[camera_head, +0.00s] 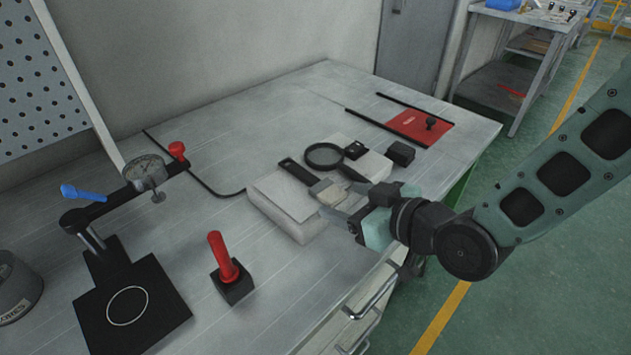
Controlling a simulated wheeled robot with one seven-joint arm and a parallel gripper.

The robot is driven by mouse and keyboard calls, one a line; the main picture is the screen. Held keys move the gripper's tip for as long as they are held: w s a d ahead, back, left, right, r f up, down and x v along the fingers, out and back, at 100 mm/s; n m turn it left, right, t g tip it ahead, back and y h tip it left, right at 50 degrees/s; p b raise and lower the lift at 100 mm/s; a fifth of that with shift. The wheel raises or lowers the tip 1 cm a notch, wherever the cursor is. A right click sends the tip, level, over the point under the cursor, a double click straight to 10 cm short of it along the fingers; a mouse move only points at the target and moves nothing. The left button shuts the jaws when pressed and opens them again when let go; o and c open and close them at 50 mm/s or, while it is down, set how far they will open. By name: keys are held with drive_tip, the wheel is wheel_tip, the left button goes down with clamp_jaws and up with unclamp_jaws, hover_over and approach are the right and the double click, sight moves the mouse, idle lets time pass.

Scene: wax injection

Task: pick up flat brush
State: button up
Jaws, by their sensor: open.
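The flat brush (301,172) lies on a light grey block (272,207) on the workbench. Its black handle points up and left, and its pale head (328,192) points toward my gripper. My gripper (340,213) is open at the right end of the brush, with its fingers around or just beside the brush head. I cannot tell from this view whether the fingers touch it. The far side of the brush head is partly hidden by the gripper.
A magnifying glass (325,156) lies close behind the brush. A small black block (401,153) and a red plate (418,126) are farther back. A red-handled tool (229,266) and a dial gauge stand (146,175) are left. The bench's back middle is clear.

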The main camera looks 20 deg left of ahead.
drive_tip(key=c, duration=1.1)
drive_tip(key=shift+o, duration=0.2)
